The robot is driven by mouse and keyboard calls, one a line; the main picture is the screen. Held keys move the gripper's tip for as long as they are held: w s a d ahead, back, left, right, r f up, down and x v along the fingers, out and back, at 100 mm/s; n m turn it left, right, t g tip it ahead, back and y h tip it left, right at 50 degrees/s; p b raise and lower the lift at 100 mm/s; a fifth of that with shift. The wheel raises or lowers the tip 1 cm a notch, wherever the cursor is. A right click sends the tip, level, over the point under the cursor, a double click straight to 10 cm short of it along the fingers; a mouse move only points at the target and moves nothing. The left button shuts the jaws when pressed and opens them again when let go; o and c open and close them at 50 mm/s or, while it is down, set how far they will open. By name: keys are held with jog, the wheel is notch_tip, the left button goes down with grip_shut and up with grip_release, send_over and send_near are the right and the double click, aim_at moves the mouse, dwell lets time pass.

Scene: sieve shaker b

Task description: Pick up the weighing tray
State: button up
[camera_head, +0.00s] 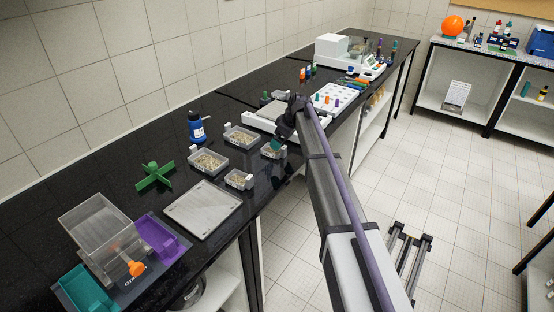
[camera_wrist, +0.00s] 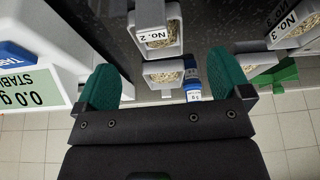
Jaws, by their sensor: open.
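Small clear trays of pale grains stand on the black bench; I cannot tell by label which is the weighing tray. One small tray (camera_head: 270,155) is right at my gripper (camera_head: 279,142), partly hidden by it in the head view. In the wrist view a small grain tray (camera_wrist: 163,66) shows between the two green fingertips of my gripper (camera_wrist: 165,82). My gripper is open, with nothing held. A tray labelled No. 2 (camera_wrist: 142,42) lies just beyond, and one labelled No. 3 (camera_wrist: 300,28) is at the right.
A balance (camera_wrist: 42,90) reading 0.0 g stands close left in the wrist view. A small blue-and-white bottle (camera_wrist: 191,75) appears near the right finger. Another grain tray (camera_head: 238,179), a flat grey tray (camera_head: 203,209), a blue bottle (camera_head: 196,127) and a green cross-shaped stand (camera_head: 154,176) are nearby.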

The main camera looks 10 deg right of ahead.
aim_at(276, 153)
jog(key=shift+x, duration=0.75)
jog(key=shift+d, duration=0.1)
jog(key=b+x, duration=0.5)
jog(key=shift+d+f, duration=0.25)
jog(key=shift+r, duration=0.3)
jog(key=c, duration=1)
